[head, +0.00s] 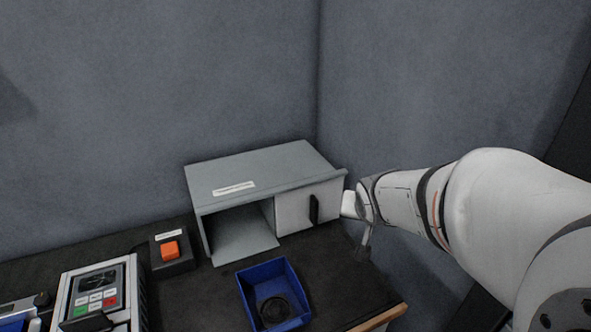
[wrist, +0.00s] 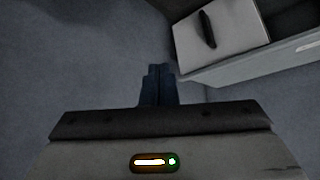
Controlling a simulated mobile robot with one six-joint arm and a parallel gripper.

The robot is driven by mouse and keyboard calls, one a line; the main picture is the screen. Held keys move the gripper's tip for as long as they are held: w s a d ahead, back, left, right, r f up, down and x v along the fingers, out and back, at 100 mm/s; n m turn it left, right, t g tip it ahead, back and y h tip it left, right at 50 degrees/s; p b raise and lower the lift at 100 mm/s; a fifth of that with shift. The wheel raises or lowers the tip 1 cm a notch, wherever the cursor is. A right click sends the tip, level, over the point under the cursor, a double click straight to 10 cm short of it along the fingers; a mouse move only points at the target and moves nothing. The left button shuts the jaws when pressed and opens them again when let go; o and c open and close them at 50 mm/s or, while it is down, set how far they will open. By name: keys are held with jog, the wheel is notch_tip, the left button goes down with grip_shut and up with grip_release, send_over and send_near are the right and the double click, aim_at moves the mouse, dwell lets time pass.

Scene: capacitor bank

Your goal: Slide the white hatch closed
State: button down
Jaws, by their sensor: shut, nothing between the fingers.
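A grey cabinet (head: 255,170) stands at the back of the bench, with its left half open and empty. The white hatch (head: 295,208) covers the right half of the front and carries a dark upright handle (head: 314,209). In the wrist view the hatch (wrist: 232,22) and its handle (wrist: 207,29) show at the upper right. My gripper (wrist: 158,70) is shut and empty, with its dark fingers pressed together. In the head view it is at the right of the cabinet, mostly hidden by my wrist. In the wrist view the fingertips appear apart from the hatch and handle.
A blue bin (head: 262,268) with a dark round thing (head: 274,309) in it stands in front of the cabinet. An orange button on a dark box (head: 171,251) and a keypad device (head: 97,290) are at the left. A grey wall (head: 420,80) rises behind.

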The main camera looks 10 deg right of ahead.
jog(key=w+d+f+m+t+b, duration=0.25)
jog(key=w+f, duration=0.25)
jog(key=w, duration=0.3)
jog(key=m+t+y+b, duration=0.5)
jog(key=t+y+b, duration=0.1)
jog(key=y, duration=0.5)
send_near(313, 210)
jog(key=s+d, duration=0.2)
jog(key=d, duration=0.3)
jog(key=x, duration=1)
jog(key=shift+s+a+r+p, duration=0.2)
jog(key=shift+a+p, duration=0.1)
jog(key=shift+p, duration=0.15)
jog(key=shift+g, duration=0.25)
